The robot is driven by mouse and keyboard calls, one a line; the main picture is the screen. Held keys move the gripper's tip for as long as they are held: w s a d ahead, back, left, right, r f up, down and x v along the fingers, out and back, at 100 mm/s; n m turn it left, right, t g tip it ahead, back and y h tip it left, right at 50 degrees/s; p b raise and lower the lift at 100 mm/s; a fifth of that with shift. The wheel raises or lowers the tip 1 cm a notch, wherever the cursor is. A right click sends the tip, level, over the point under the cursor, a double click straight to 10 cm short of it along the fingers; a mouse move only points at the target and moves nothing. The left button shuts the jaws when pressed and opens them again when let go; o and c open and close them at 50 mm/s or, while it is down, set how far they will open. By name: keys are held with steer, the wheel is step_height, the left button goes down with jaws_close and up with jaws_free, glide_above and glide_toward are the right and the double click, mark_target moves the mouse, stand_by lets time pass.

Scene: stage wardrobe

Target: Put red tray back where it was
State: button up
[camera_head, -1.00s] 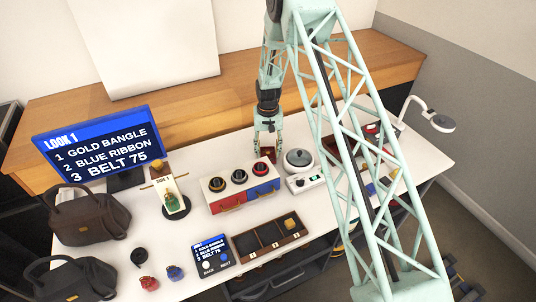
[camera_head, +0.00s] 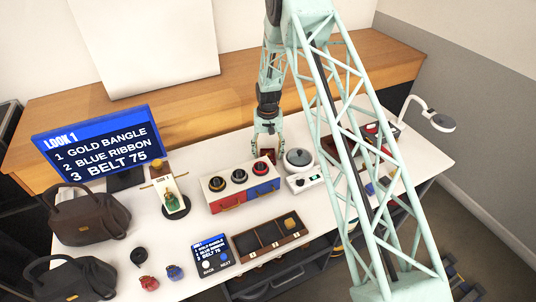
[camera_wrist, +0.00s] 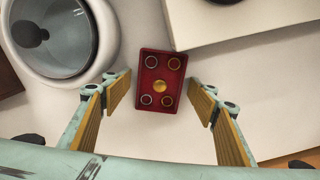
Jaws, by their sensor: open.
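The red tray (camera_wrist: 160,65) is small and rectangular, with several rings near its corners and a gold round piece between them. It lies on the white tabletop in the wrist view. My gripper (camera_wrist: 160,95) is open, with one yellow-padded finger on each side of the tray and a visible gap at both sides. In the head view my gripper (camera_head: 268,138) points down at the table's back part, behind the drawer box.
The round lidded device (camera_wrist: 60,75) stands close on the tray's left in the wrist view. The white drawer box (camera_head: 240,188) stands close on the other side. A compartment tray (camera_head: 270,240), a figure stand (camera_head: 172,195) and bags (camera_head: 88,215) stand farther off.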

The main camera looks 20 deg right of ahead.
mark_target(268, 154)
steer(key=shift+r, duration=0.2)
step_height(268, 154, up, 12)
stand_by(0.9)
stand_by(0.8)
